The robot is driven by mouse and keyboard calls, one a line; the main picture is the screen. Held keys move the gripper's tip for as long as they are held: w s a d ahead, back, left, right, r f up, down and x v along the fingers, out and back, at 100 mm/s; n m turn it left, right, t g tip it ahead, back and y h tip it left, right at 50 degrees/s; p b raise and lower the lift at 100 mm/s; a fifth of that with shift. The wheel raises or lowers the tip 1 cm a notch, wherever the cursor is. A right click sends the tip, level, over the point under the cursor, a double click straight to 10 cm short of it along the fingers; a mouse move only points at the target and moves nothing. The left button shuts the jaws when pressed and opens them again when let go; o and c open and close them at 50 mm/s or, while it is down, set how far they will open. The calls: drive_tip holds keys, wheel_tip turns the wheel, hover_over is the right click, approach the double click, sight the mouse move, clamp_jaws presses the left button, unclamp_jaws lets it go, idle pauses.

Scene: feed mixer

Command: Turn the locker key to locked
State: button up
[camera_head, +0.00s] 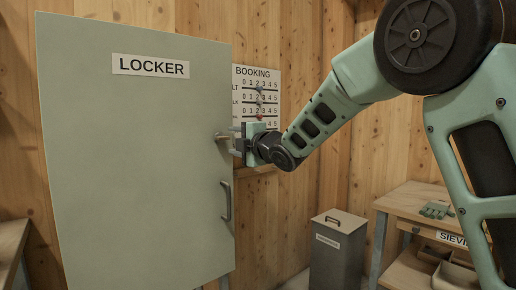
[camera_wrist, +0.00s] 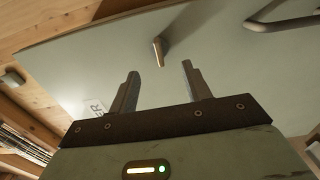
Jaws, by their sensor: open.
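The locker (camera_head: 135,180) is a tall grey-green cabinet with a closed-looking door and a LOCKER label. Its small metal key (camera_head: 221,136) sticks out near the door's right edge, above the handle. The key (camera_wrist: 158,52) also shows in the wrist view, ahead of the fingertips and roughly between them. My gripper (camera_head: 235,140) is open and empty, just right of the key. In the wrist view my gripper (camera_wrist: 158,70) has a finger on either side of the key's line, with a gap to it. I cannot tell the key's exact turn angle.
The dark door handle (camera_head: 226,201) is below the key; a bar handle (camera_wrist: 300,20) shows in the wrist view. A BOOKING board (camera_head: 256,90) hangs behind my gripper. A grey bin (camera_head: 338,255) and a wooden bench (camera_head: 410,203) stand at the right.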

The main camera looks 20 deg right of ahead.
drive_tip(key=v, duration=1.1)
drive_tip(key=shift+b, duration=0.4)
drive_tip(key=s+a+f+m+g+h, duration=0.1)
drive_tip(key=s+a+f+m+g, duration=0.35)
drive_tip(key=f, duration=0.35)
drive_tip(key=s+a+f+m+g+h, duration=0.1)
drive_tip(key=s+a+f+m+g, duration=0.2)
drive_tip(key=s+a+f, duration=0.4)
drive_tip(key=s+f+m+g+h, duration=0.1)
drive_tip(key=s+f+m+g, duration=0.35)
drive_tip(key=s, duration=0.75)
drive_tip(key=s+f+m+g+h, duration=0.2)
drive_tip(key=s+f+g, duration=0.3)
drive_tip(key=s+f, duration=0.5)
drive_tip(key=s+r+p, duration=0.3)
drive_tip(key=r+p, duration=1.4)
drive_tip(key=r, duration=0.2)
drive_tip(key=shift+r, duration=0.4)
